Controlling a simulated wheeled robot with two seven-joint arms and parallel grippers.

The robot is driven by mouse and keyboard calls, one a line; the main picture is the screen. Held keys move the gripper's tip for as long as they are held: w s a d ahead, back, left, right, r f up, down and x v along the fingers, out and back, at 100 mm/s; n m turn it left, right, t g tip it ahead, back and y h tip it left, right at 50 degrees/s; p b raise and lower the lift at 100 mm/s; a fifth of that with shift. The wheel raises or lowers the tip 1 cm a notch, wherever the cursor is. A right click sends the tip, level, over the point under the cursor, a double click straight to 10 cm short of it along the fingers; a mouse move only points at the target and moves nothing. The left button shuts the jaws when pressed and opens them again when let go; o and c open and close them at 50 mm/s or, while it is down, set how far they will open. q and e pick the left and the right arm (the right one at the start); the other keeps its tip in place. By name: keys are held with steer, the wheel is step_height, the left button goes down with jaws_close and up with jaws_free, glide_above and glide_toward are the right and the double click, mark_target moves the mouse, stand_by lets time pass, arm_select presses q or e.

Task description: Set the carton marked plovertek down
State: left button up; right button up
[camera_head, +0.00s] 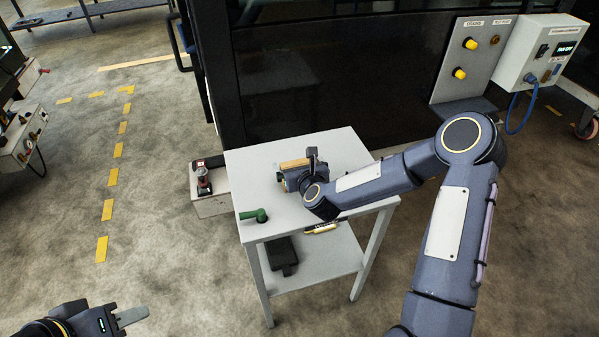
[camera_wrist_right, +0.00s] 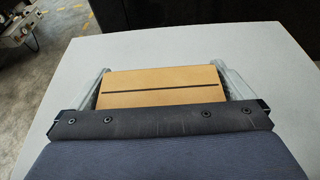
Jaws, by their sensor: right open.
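A tan carton (camera_head: 294,163) with a dark line across it is at the top of the grey trolley (camera_head: 350,157). In the right wrist view the carton (camera_wrist_right: 164,80) lies between the two pale fingers of my right gripper (camera_wrist_right: 165,92), which is open. The fingers stand close along its left and right sides; any small gap is hard to judge. No marking can be read on the carton. In the head view my right gripper (camera_head: 296,174) partly hides it. My left gripper (camera_head: 132,316) is at the bottom left, far from the trolley; its opening cannot be made out.
A green handled piece (camera_head: 254,215) lies on the trolley's front left corner. A black object (camera_head: 283,256) rests on the lower shelf (camera_head: 325,262). A grey box (camera_head: 211,206) stands left. A dark cabinet is behind.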

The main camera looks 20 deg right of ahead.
steer(key=c, duration=1.1)
steer(key=shift+w+r, duration=0.1)
steer(key=shift+c, duration=0.9)
steer(key=shift+r, duration=0.1)
